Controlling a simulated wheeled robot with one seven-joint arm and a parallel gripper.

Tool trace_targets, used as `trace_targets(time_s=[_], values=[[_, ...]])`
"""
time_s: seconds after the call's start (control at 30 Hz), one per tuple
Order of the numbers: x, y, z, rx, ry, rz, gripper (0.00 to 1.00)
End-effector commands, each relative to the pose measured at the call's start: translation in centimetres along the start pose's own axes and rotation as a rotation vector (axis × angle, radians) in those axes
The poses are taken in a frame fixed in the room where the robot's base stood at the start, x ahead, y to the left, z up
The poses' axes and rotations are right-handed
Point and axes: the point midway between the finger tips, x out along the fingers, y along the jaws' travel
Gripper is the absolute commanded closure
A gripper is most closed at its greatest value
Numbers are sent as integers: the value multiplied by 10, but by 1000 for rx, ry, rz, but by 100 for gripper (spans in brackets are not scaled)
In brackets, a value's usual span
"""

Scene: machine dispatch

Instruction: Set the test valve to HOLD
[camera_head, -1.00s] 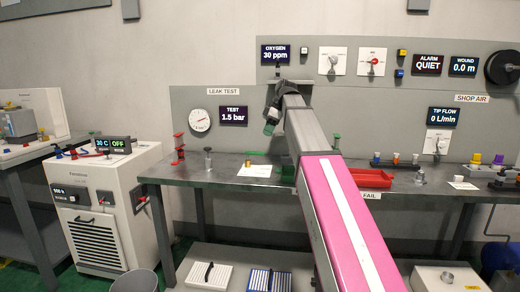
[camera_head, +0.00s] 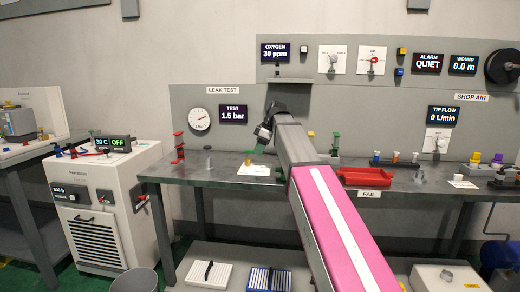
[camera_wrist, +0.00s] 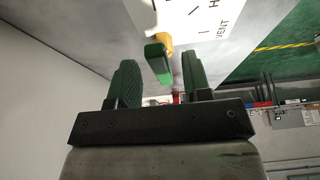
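The test valve (camera_head: 248,162) is a small brass piece on a white card (camera_head: 262,171) on the bench, below the LEAK TEST panel. In the wrist view the valve has a brass body (camera_wrist: 165,42) and a green handle (camera_wrist: 157,64). The card's printing there reads VENT and an H; the rest is cut off or unclear. My gripper (camera_head: 258,147) is just above and right of the valve. In the wrist view its green fingers (camera_wrist: 158,68) are apart, with the handle showing between them and no clear contact. The TEST display (camera_head: 233,115) reads 1.5 bar.
A grey knobbed post (camera_head: 208,160) and a red stand (camera_head: 178,148) are on the bench left of the card. A red FAIL tray (camera_head: 366,184) lies to the right. A round gauge (camera_head: 200,119) hangs on the panel behind.

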Motion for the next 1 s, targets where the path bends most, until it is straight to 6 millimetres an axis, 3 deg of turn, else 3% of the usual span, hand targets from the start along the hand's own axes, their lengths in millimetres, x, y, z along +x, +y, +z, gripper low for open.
trace_targets(time_s=[0.03, 0.13, 0.57, 1.0], values=[[0, 0, 0, 0, 0, 0, 68], [0, 0, 0, 0, 0, 0, 100], [0, -5, 0, 54, 0, 22, 100], [2, -24, -4, 358, 1, 148, 100]])
